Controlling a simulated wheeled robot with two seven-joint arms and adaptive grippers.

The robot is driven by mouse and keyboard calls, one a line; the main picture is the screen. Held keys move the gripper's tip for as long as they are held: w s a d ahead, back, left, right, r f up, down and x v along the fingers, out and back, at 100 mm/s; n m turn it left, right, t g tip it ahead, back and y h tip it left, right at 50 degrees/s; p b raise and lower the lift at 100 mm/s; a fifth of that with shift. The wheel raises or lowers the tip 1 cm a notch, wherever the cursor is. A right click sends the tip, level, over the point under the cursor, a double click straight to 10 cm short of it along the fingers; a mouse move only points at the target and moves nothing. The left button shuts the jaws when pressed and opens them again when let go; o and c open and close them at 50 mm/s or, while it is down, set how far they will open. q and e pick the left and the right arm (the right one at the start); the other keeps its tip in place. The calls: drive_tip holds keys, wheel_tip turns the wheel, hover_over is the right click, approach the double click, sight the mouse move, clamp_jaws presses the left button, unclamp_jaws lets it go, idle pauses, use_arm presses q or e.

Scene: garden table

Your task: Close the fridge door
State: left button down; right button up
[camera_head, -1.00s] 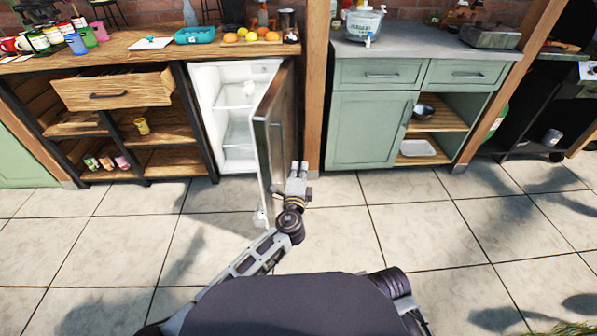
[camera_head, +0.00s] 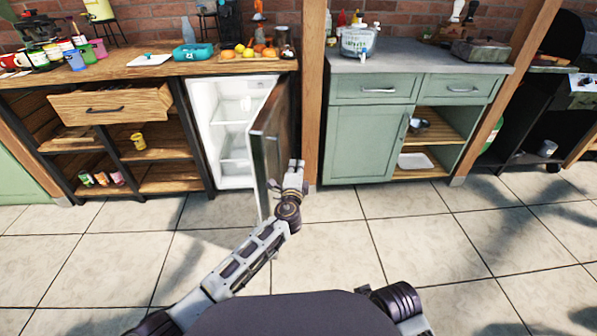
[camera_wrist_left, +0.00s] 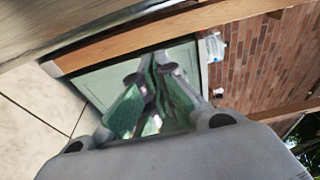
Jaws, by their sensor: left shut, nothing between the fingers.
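The small white fridge (camera_head: 233,152) stands under the wooden counter, its shelves showing. Its door (camera_head: 268,150), with a dark wood-toned outer face, stands open, swung out into the room from the right side. My left gripper (camera_head: 296,166) is on the right, outer side of the door, close to its face; whether it touches cannot be told. Its fingers are shut and empty. The fingers also show in the left wrist view (camera_wrist_left: 152,88), in front of a green cabinet. My right gripper is not in view.
A wooden post (camera_head: 314,100) stands just right of the fridge. A green cabinet (camera_head: 365,140) is further right. An open wooden drawer (camera_head: 110,104) juts out left of the fridge. The tiled floor (camera_head: 350,225) in front is clear.

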use_arm(q)
drive_tip(key=shift+w+a, duration=0.3)
drive_tip(key=shift+a, duration=0.45)
drive_tip(key=shift+w+a, duration=0.25)
drive_tip(key=shift+a, duration=0.45)
drive_tip(key=shift+a, duration=0.2)
